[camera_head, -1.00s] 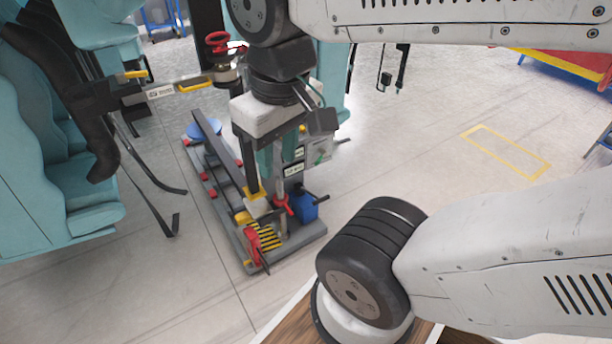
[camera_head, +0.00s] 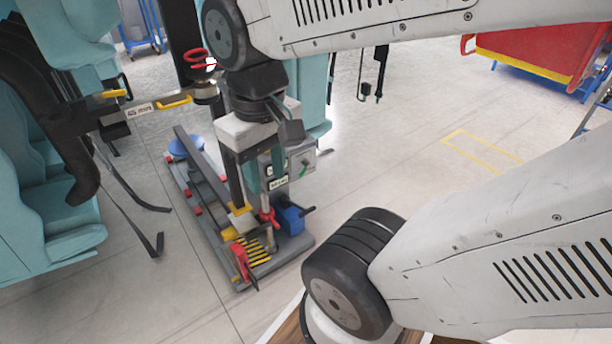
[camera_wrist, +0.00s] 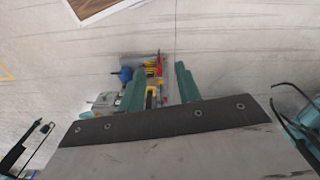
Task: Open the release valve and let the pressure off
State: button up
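The jack stand (camera_head: 186,205) is a grey floor frame with a dark post, a blue cylinder (camera_head: 291,218), a small red handle (camera_head: 267,217) and a red lever (camera_head: 241,261) over yellow-black stripes. I cannot tell which red part is the release valve. My gripper (camera_wrist: 160,84) is open, with its two teal fingers apart and nothing seen between them but the stand below. In the wrist view, the blue cylinder (camera_wrist: 125,75) lies just beyond the left finger and the red lever (camera_wrist: 159,65) beyond the gap. In the head view, my wrist hides part of the post.
A grey box with a green mark (camera_head: 303,163) stands beside the post. Teal train seats (camera_head: 50,220) with hanging black straps are at the left. A red and yellow cart (camera_head: 540,48) is at the back right. Open floor (camera_head: 400,150) lies right of the stand.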

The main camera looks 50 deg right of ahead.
jog(key=w+d+f+m+g, duration=0.1)
jog(key=w+d+f+m, duration=0.1)
jog(key=w+d+f, duration=0.35)
jog(key=w+d+f+m+g, duration=0.2)
jog(key=d+f, duration=0.5)
jog(key=d, duration=0.2)
jog(key=m+t+h, duration=0.5)
jog(key=m+t, duration=0.2)
jog(key=t, duration=1.3)
send_near(303, 174)
jog(key=w, duration=0.1)
jog(key=x, duration=0.7)
jog(key=shift+w+d+f, duration=0.15)
jog(key=shift+d+f, duration=0.1)
grip_shut()
